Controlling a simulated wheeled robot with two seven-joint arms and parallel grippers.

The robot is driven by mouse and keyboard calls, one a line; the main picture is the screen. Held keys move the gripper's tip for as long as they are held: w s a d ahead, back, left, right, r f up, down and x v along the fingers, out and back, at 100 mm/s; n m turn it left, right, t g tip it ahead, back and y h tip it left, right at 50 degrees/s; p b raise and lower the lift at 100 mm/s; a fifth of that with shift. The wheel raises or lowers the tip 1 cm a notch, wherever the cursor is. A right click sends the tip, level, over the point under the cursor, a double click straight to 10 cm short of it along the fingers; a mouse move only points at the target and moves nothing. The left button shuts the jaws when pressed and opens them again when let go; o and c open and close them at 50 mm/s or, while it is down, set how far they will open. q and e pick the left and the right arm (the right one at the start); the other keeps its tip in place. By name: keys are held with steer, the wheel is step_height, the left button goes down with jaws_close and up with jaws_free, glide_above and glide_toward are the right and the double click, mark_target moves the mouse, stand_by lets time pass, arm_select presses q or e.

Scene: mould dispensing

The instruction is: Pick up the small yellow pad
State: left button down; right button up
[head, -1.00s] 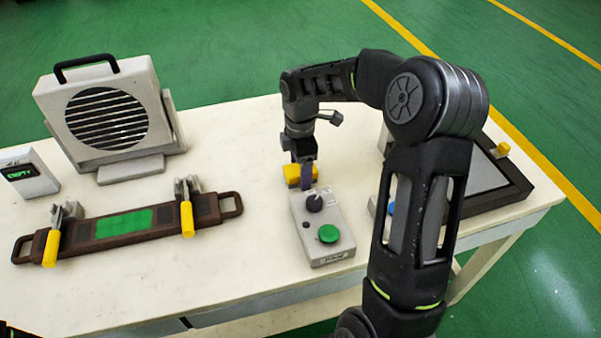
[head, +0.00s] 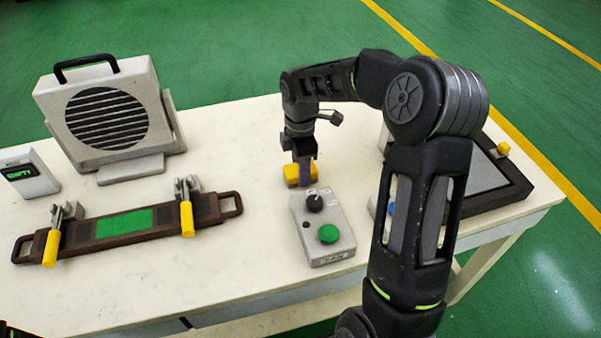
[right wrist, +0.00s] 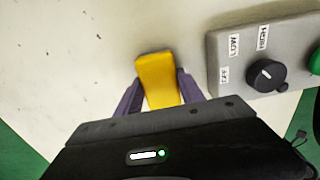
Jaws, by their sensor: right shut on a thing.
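The small yellow pad (head: 292,174) is on the white table just behind the grey control box, partly hidden by my gripper. It also shows in the right wrist view (right wrist: 158,80), between two purple fingers. My right gripper (head: 302,182) points down and is shut on the pad, with a finger on each side of it. Whether the pad touches the table or hangs just above it, I cannot tell. My left gripper does not show; only a dark bit of my own body is at the bottom left corner.
The grey control box (head: 334,243) with a dark knob and a green button stands right in front of the pad. A brown mould (head: 170,227) with a green panel lies at left between yellow-handled clamps. A vented unit (head: 150,75) stands behind. A dark-framed tray (head: 515,190) is at right.

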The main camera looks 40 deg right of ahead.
steer(key=shift+r, duration=0.1)
step_height(320, 180, up, 10)
steer(key=shift+f, duration=0.1)
stand_by(0.5)
stand_by(0.4)
